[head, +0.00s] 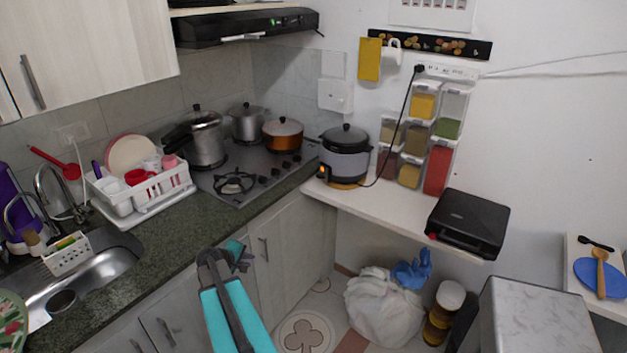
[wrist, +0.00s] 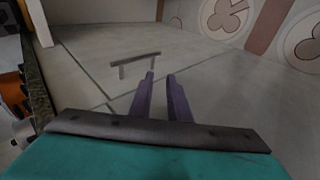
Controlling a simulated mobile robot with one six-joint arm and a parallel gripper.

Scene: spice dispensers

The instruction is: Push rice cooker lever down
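The rice cooker (head: 345,161) stands upright at the left end of the white shelf, with a dark lid and a grey body. A small orange spot (head: 323,172) shows low on its front left, on a dark panel. The lever itself is too small to make out. My gripper (head: 243,256) is below and left of the cooker, in front of the lower cabinets and well apart from it. In the wrist view my gripper (wrist: 160,76) has two purple fingers with a gap between them and nothing held. The wrist view does not show the cooker clearly.
The white shelf (head: 395,210) also bears spice dispensers (head: 411,140) and a black grill (head: 468,222). A cord hangs beside the cooker. The stove (head: 235,182) with pots is to the left. A cabinet handle (wrist: 138,62) is close ahead of my fingers. A white bag (head: 378,309) lies below.

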